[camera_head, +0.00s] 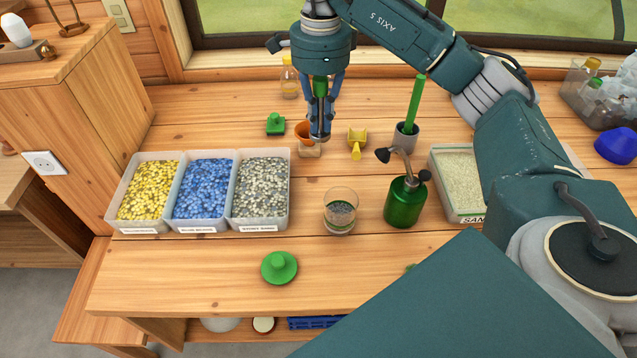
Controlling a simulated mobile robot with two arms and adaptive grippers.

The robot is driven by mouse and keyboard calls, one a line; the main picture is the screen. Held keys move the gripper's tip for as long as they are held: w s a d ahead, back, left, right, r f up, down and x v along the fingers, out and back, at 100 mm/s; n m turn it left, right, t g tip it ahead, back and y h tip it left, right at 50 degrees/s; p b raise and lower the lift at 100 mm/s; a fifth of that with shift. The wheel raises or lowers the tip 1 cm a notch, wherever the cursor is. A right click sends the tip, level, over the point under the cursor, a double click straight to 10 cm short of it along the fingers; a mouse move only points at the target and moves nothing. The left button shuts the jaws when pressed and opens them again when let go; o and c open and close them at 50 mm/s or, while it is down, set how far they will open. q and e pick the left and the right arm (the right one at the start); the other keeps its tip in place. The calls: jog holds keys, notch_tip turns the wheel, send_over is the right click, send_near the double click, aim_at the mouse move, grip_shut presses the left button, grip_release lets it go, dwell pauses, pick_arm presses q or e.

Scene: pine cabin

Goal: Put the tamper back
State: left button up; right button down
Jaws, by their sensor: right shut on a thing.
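My right gripper (320,134) points down over the back middle of the table and is shut on a green thing (320,88), seen between its fingers. I take this for the tamper; the fingers hide most of it, and I cannot tell whether its lower end touches anything. An orange cup or funnel (304,128) on a small wooden block (310,151) is right behind and beside the fingertips. A grey cup (405,139) with an upright green stick (414,103) stands to the right. My left gripper is not in view.
Bins of yellow, blue and grey pebbles (229,226) stand left. A glass jar (340,218), green spray bottle (405,206) and sand tray (448,214) are midtable. A green knobbed lid (279,267), green stamp-like piece (275,124) and yellow scoop (357,141) lie around. The front left is clear.

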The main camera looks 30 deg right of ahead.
notch_tip(320, 180, down, 14)
jog(key=shift+s+p, duration=0.1)
jog(key=shift+p, duration=0.6)
notch_tip(320, 180, down, 4)
jog(key=shift+p, duration=0.45)
jog(key=shift+f, duration=0.3)
jog(key=c, duration=1.8)
grip_release()
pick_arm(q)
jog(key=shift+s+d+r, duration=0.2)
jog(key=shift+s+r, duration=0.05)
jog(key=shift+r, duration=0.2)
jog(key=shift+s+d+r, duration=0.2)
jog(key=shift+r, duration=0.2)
pick_arm(e)
jog(key=shift+o, duration=0.2)
